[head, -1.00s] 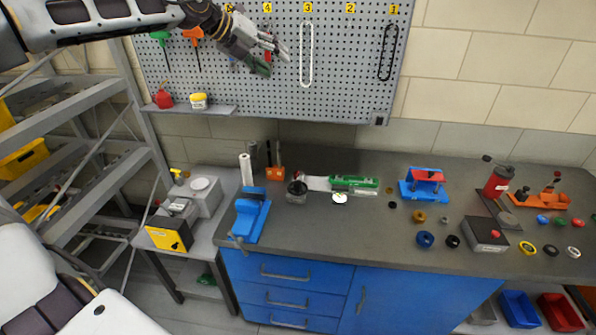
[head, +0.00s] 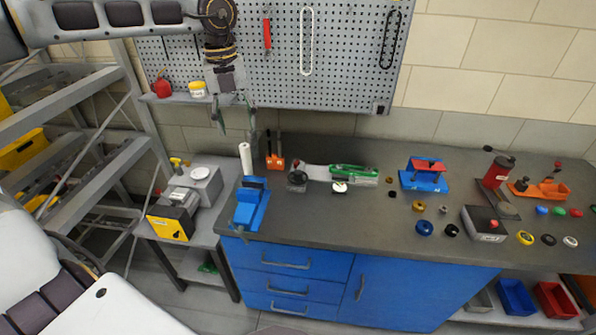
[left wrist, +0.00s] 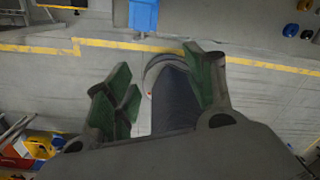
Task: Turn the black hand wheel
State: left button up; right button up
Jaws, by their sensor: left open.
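The black hand wheel (head: 297,179) appears to be the dark round part at the left end of a small grey conveyor (head: 316,172) on the workbench. A green tray (head: 353,171) sits toward the conveyor's right end. My left gripper (head: 235,118) hangs down, open and empty, above and to the left of the wheel, in front of the pegboard's lower edge. It is clear of the wheel. In the left wrist view, the open gripper (left wrist: 165,90) has green-padded fingers with nothing held between them; the wheel cannot be made out there. My right gripper is out of view.
A blue vise (head: 250,205) stands at the bench's left front corner, with a white roll (head: 245,160) and an orange tool holder (head: 275,161) behind it. A white button (head: 340,187) lies in front of the conveyor. The bench front before the conveyor is clear.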

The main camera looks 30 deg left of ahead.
aim_at(297, 177)
jog(key=i+l, duration=0.15)
jog(key=i, duration=0.85)
